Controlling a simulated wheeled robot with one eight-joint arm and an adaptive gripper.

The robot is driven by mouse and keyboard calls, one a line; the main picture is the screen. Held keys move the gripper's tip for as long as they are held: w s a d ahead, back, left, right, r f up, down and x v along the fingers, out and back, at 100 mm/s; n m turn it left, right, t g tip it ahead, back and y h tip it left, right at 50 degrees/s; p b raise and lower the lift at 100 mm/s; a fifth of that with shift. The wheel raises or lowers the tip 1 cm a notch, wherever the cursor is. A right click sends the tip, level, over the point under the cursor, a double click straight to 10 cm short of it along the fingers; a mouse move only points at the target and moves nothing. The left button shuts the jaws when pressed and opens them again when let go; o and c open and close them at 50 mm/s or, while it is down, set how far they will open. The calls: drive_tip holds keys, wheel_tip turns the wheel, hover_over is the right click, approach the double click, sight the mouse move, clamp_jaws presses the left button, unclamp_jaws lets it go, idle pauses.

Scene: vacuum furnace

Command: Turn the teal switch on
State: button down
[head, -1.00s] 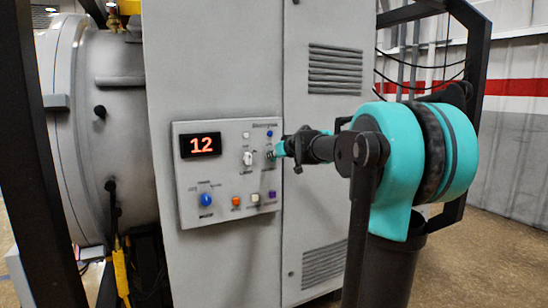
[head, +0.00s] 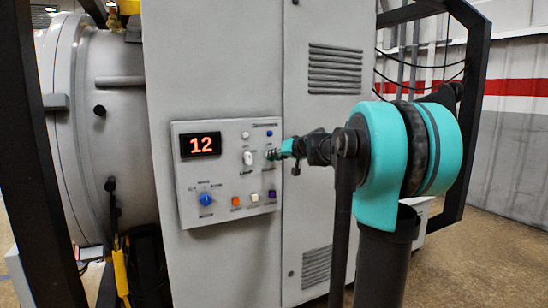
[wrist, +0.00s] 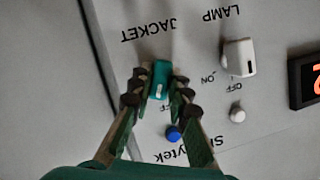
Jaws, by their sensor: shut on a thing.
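The teal switch (wrist: 160,78) sits on the grey control panel, by the label JACKET in the wrist view. The two fingers of my gripper (wrist: 156,88) are on either side of it, shut on it. In the head view my gripper (head: 285,150) reaches the panel's right edge from the right, and the teal switch (head: 271,155) is small and partly hidden there. The exact lever position is hard to tell.
The panel (head: 186,172) carries a red display (head: 201,145) reading 12, a white lamp switch (wrist: 238,58), a blue button (wrist: 173,133), a blue knob (head: 206,199) and several coloured buttons. The panel is on a grey cabinet (head: 215,60). Dark frame posts (head: 40,150) stand at the sides.

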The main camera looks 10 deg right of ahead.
drive_tip(key=m+y, duration=0.3)
drive_tip(key=m, duration=0.1)
drive_tip(key=shift+d+f+m, duration=0.1)
drive_tip(key=shift+d+m, duration=0.05)
drive_tip(key=shift+m, duration=0.25)
idle(0.4)
drive_tip(key=c, duration=1.4)
unclamp_jaws()
drive_tip(key=shift+c, duration=0.2)
drive_tip(key=v, duration=1.2)
drive_tip(key=shift+f, duration=0.15)
